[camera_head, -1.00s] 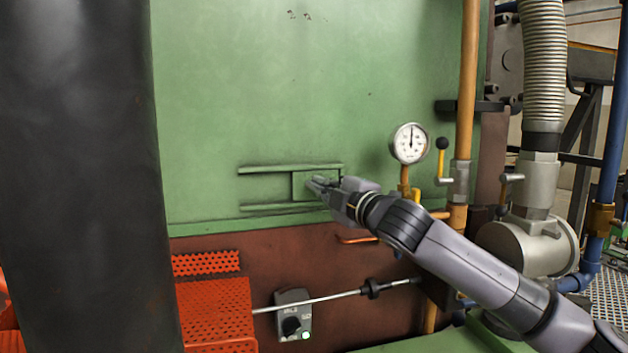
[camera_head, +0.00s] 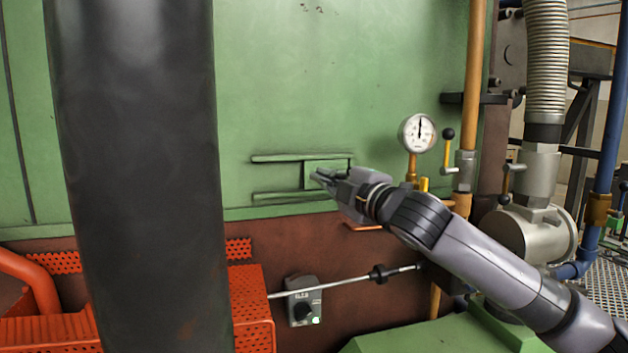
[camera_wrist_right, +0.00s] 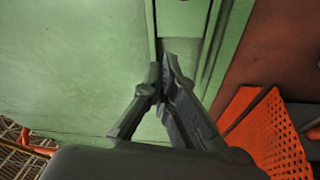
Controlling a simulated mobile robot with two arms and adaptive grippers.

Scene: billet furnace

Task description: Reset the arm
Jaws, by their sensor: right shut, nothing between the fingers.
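My right arm reaches in from the lower right in the head view. Its gripper (camera_head: 322,177) is shut and empty, in front of the green furnace wall (camera_head: 290,90). The fingertips overlap a small sliding cover (camera_head: 318,170) held between two horizontal rails. In the right wrist view, the shut fingers (camera_wrist_right: 163,75) point at the green cover and its rails (camera_wrist_right: 212,45). I cannot tell whether the fingertips touch the cover. My left gripper is not in view.
Below are a switch box (camera_head: 303,300), a metal rod (camera_head: 345,282) and orange perforated guards (camera_head: 250,305). A dark column (camera_head: 140,180) blocks the left.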

